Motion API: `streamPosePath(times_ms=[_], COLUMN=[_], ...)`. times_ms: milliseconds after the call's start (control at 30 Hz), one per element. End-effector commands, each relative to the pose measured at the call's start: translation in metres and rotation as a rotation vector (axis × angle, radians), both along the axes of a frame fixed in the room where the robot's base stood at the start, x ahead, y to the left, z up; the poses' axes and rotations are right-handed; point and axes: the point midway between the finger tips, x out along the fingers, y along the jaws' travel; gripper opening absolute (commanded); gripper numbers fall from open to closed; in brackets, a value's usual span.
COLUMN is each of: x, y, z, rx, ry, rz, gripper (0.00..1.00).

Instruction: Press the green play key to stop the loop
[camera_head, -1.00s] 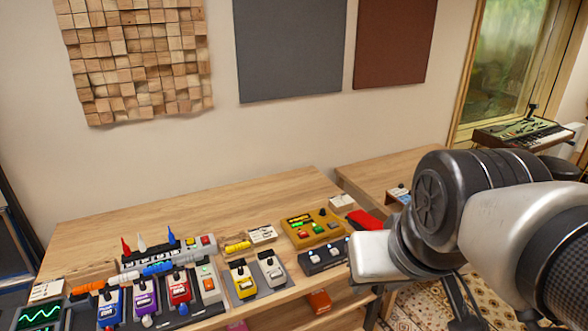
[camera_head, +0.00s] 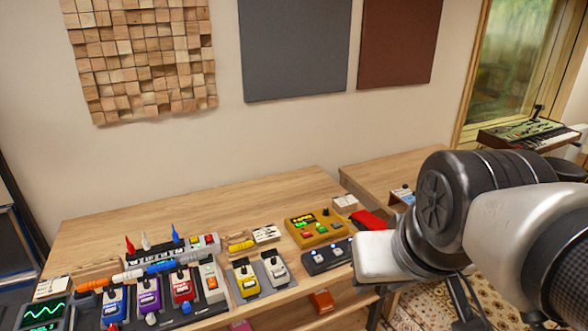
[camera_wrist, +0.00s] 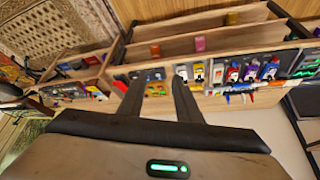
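The orange looper box (camera_head: 296,240) stands on the wooden bench in the head view, left of my arm. Its top has a dark display and several small coloured keys, including a green key (camera_head: 321,229); their markings are too small to read. In the wrist view the looper (camera_wrist: 157,89) shows between and beyond my fingers, apart from them. My gripper (camera_wrist: 156,79) has its two dark fingers spread with nothing between them.
A dark two-switch pedal (camera_head: 316,262) sits in front of the looper and a red object (camera_head: 370,221) to its right. Yellow (camera_head: 246,281) and grey (camera_head: 275,269) pedals, other pedals and cables fill the left. The bench's back (camera_head: 190,208) is clear.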

Motion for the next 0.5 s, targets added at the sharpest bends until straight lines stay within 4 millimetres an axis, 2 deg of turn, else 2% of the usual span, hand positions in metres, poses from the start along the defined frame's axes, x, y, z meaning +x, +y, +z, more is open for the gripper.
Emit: streamPosePath(times_ms=[33, 167, 200, 500], x=[0.0, 0.0, 0.0, 0.0], y=[0.0, 0.0, 0.0, 0.0], z=[0.0, 0.0, 0.0, 0.0], rx=[0.0, 0.0, 0.0, 0.0], ry=[0.0, 0.0, 0.0, 0.0], rz=[0.0, 0.0, 0.0, 0.0], gripper=[0.24, 0.03, 0.0, 0.0])
